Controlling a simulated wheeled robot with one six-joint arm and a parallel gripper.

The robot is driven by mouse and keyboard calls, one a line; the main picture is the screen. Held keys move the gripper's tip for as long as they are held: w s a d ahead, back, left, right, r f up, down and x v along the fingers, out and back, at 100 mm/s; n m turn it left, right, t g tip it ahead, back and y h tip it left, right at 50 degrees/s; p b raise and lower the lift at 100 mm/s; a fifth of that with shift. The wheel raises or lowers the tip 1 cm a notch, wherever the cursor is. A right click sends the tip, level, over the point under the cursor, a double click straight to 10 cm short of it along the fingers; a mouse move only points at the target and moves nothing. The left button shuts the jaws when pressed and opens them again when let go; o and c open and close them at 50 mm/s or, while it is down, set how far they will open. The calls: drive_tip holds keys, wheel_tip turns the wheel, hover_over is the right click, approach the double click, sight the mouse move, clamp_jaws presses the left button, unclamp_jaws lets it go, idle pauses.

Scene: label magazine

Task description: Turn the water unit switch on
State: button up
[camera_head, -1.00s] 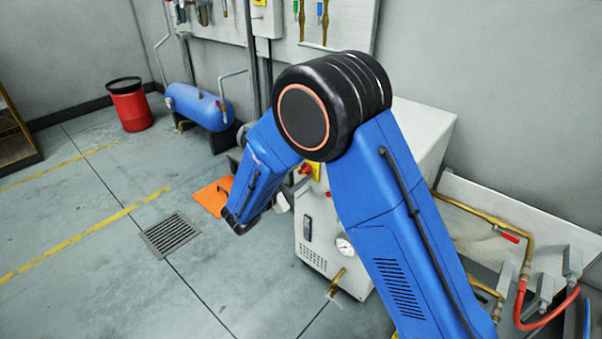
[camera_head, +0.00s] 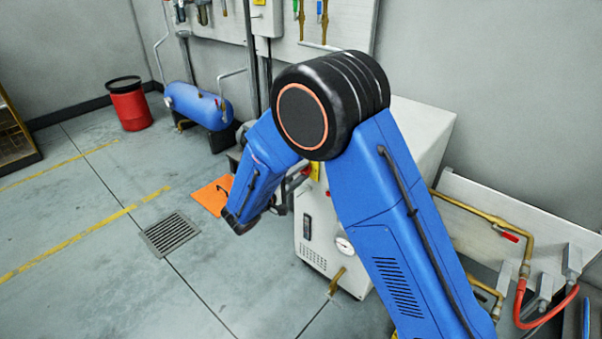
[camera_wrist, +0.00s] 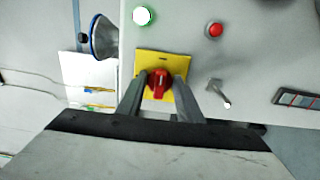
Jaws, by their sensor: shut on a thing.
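The water unit (camera_head: 318,235) is a white cabinet standing on the floor behind my arm in the head view. Its switch is a red rotary knob (camera_wrist: 159,84) on a yellow plate (camera_wrist: 150,66), in the middle of the wrist view. My gripper (camera_wrist: 160,88) is at the plate, with one grey finger on each side of the knob, shut on it. In the head view my arm hides the knob, and only a sliver of the yellow plate (camera_head: 315,171) shows.
On the panel, a round white light (camera_wrist: 143,16), a red button (camera_wrist: 215,30) and a small metal toggle (camera_wrist: 219,92) surround the plate. A gauge (camera_head: 344,245) and brass tap (camera_head: 337,279) are lower on the cabinet. Brass pipes (camera_head: 470,213) run at right. Open floor lies left.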

drive_tip(key=shift+f, duration=0.1)
idle(0.4)
drive_tip(key=o, duration=1)
drive_tip(key=v, duration=1.7)
drive_tip(key=shift+s+a, duration=0.2)
